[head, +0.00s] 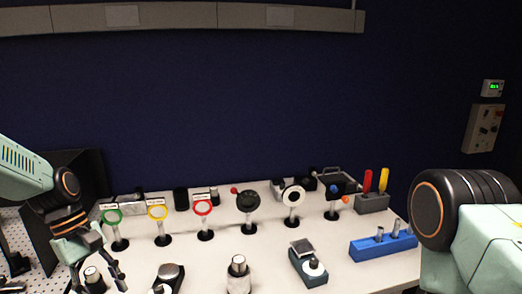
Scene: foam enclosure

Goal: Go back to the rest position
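My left arm comes in from the left, and its gripper (98,279) points down at the lower left of the head view, over the left end of the white table (270,225). Its two fingers are spread apart. A small white and dark cylinder (93,274) shows between the fingers; I cannot tell whether they touch it. My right arm shows at the right edge as a black joint and pale green link. Its gripper is out of the picture.
Green (112,216), yellow (158,212) and red (203,208) rings stand on posts. A blue block (382,246) is near my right arm. A scale-like device (310,265) and a cylinder (238,275) stand at the front.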

